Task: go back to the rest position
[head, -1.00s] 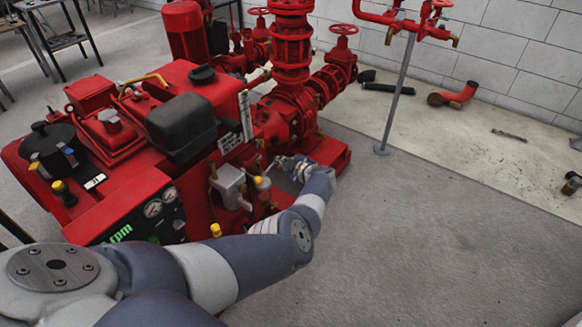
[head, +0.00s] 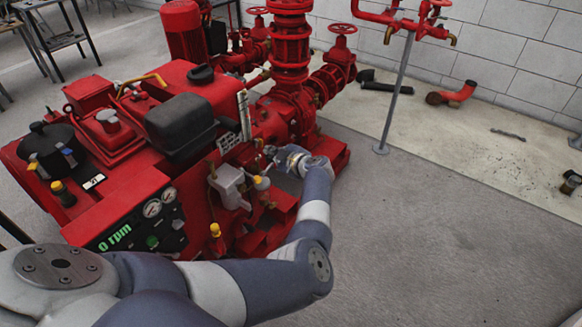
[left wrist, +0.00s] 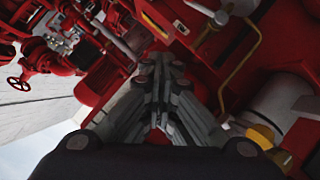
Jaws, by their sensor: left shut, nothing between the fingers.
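My left gripper (head: 270,156) is beside the right side of the red pumpset (head: 125,190), near a grey box-shaped part and a yellow cap. In the left wrist view the left gripper (left wrist: 158,75) has its fingers together with nothing between them, pointing at red machine parts. I cannot tell whether the fingertips touch the machine. My left arm reaches across the lower part of the head view. My right gripper is not in view.
The control panel (head: 150,225) reads 0 rpm in green. Red pipes with valve wheels (head: 343,29) rise behind. A grey stand (head: 395,100) stands on the right. Loose pipe pieces (head: 455,94) lie by the wall. The grey floor (head: 440,235) at right is clear.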

